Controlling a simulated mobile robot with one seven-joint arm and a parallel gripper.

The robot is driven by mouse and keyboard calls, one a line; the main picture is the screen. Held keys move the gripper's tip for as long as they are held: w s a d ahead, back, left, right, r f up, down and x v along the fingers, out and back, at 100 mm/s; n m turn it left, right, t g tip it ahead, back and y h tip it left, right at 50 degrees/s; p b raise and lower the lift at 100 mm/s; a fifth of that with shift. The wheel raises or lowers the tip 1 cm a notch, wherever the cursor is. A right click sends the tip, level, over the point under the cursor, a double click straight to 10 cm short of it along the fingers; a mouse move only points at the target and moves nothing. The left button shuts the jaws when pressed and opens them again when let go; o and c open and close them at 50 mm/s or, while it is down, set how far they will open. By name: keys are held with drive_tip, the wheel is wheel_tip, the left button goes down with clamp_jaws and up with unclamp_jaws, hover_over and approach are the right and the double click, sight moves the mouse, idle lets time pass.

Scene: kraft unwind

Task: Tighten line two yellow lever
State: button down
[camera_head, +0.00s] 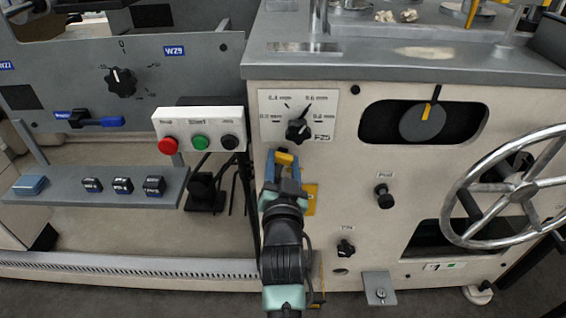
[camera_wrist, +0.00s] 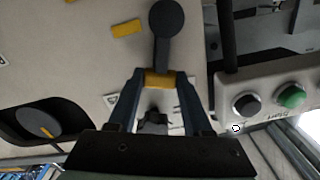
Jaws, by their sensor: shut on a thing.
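The line two lever shows in the wrist view as a dark round hub (camera_wrist: 167,18) with a dark arm and a yellow end (camera_wrist: 160,79). My gripper (camera_wrist: 160,82) is shut on that yellow end, a blue-grey finger on each side. In the head view my gripper (camera_head: 283,168) is at the left part of the cream panel, just below the selector knob. The lever's yellow end (camera_head: 284,158) shows at its tips there. The hub and arm are hidden behind my gripper and wrist in the head view. No label reading "line two" is legible.
A black selector knob (camera_head: 298,131) sits just above my gripper. A box with red, green and black buttons (camera_head: 200,143) is close on the left. A yellow plate (camera_head: 311,197) is beside my gripper. A large handwheel (camera_head: 515,187) stands at the right.

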drive_tip(key=shift+d+m, duration=0.1)
drive_tip(key=shift+m, duration=0.2)
drive_tip(key=shift+d+f+m, duration=0.4)
drive_tip(key=shift+d+m, duration=0.25)
drive_tip(key=shift+m, duration=0.55)
drive_tip(key=d+f+m, duration=0.1)
drive_tip(key=m, duration=0.1)
drive_tip(key=f+m, duration=0.1)
drive_tip(key=m, duration=0.2)
drive_tip(key=d+f+m, duration=0.1)
drive_tip(key=m, duration=0.2)
drive_tip(key=shift+d+f, duration=0.3)
drive_tip(key=shift+f, duration=0.05)
drive_tip(key=shift+d+f+m+b, duration=0.1)
drive_tip(key=shift+f+m+b, duration=0.6)
drive_tip(key=shift+m, duration=0.9)
drive_tip(key=shift+f, duration=0.2)
drive_tip(key=shift+c, duration=1.7)
unclamp_jaws()
drive_tip(key=shift+s, duration=0.1)
